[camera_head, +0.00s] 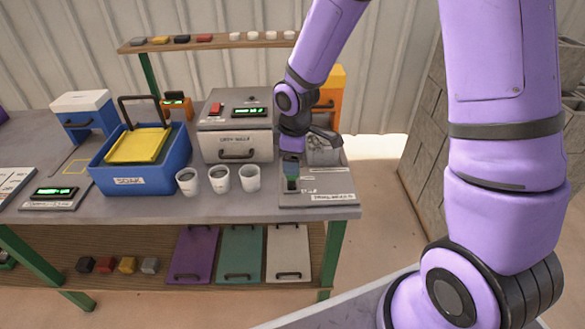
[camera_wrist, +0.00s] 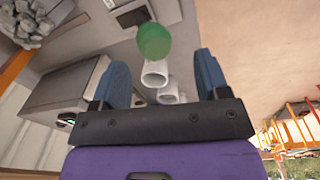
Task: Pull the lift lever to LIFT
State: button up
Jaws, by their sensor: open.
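The lift lever has a round green knob (camera_wrist: 154,43), seen in the wrist view just beyond and between the fingertips.
White cups (camera_head: 220,179) stand left of the lever. A grey machine (camera_head: 236,140) is behind them. A blue SOAK tub (camera_head: 140,170) with a yellow screen is further left. A container of grey lumps (camera_head: 324,153) sits behind the panel. A shelf (camera_head: 210,42) runs along the back.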

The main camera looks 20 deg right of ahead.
jog(key=shift+s+r, duration=0.15)
jog(key=shift+r, duration=1.1)
jog(key=shift+s+r, duration=0.1)
jog(key=shift+r, duration=1.1)
jog(key=s+d+r+m+t, duration=0.1)
jog(key=s+d+r+m, duration=0.2)
jog(key=s+r, duration=0.35)
jog(key=s+d+r+m+t, duration=0.1)
jog(key=s+d+r+m, duration=0.2)
jog(key=r, duration=0.6)
jog(key=s+d+r+m+t, duration=0.1)
jog(key=s+r+m, duration=0.2)
jog(key=s, duration=0.3)
jog(key=s+d+r+m+t, duration=0.1)
jog(key=s+d+r+m, duration=0.1)
jog(key=s+r, duration=0.3)
jog(key=shift+s+d+m, duration=0.3)
jog(key=shift+s+m, duration=0.3)
jog(key=shift+s, duration=0.6)
jog(key=shift+a, duration=0.15)
